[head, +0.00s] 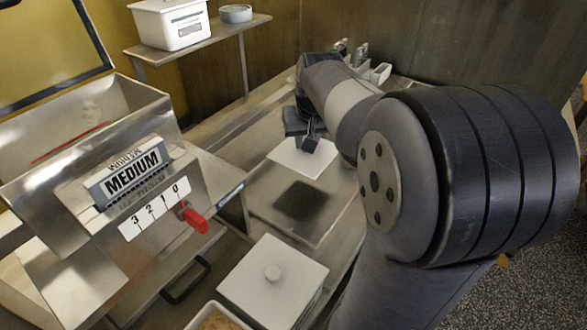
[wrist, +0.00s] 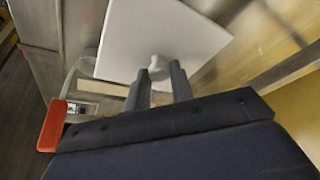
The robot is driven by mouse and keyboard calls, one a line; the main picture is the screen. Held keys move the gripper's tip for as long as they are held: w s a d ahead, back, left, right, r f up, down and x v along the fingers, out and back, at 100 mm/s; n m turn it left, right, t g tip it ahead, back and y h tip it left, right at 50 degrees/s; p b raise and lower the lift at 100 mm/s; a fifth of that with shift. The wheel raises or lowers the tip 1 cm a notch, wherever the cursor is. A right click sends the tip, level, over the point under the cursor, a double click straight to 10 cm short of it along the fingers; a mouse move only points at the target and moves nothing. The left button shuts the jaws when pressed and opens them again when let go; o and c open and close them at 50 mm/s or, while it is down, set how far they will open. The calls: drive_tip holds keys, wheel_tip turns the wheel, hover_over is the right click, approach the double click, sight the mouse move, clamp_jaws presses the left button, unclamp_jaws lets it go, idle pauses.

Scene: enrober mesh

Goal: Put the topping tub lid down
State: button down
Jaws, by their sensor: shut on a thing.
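The topping tub lid (head: 303,158) is a flat white square with a knob. My gripper (head: 310,140) is shut on that knob. In the wrist view the lid (wrist: 165,25) spreads out beyond my fingertips (wrist: 158,72), with the pale knob between them. The lid seems to be above the steel counter (head: 262,200); a dark square patch, perhaps its shadow, lies on the counter nearer the camera. An open white tub (head: 190,325) with tan contents is partly cut off at the bottom of the head view.
A white box with a knobbed lid (head: 272,283) stands at the counter's near end. A steel machine with a MEDIUM sign (head: 133,172) and a red lever (head: 195,219) is at left. Small containers (head: 375,72) stand at the back. A shelf (head: 205,42) holds a white tub.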

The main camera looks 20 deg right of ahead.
wheel_tip(320, 180, down, 9)
drive_tip(key=shift+r+b, duration=0.2)
drive_tip(key=shift+b, duration=0.15)
drive_tip(key=shift+s+f, duration=0.1)
drive_tip(key=shift+f, duration=0.15)
drive_tip(key=c, duration=1.2)
unclamp_jaws()
drive_tip(key=shift+r, duration=0.1)
drive_tip(key=shift+c, duration=0.2)
drive_tip(key=shift+r, duration=0.6)
drive_tip(key=p+v, duration=0.1)
drive_tip(key=v, duration=1)
drive_tip(key=shift+s, duration=0.2)
drive_tip(key=shift+f, duration=0.1)
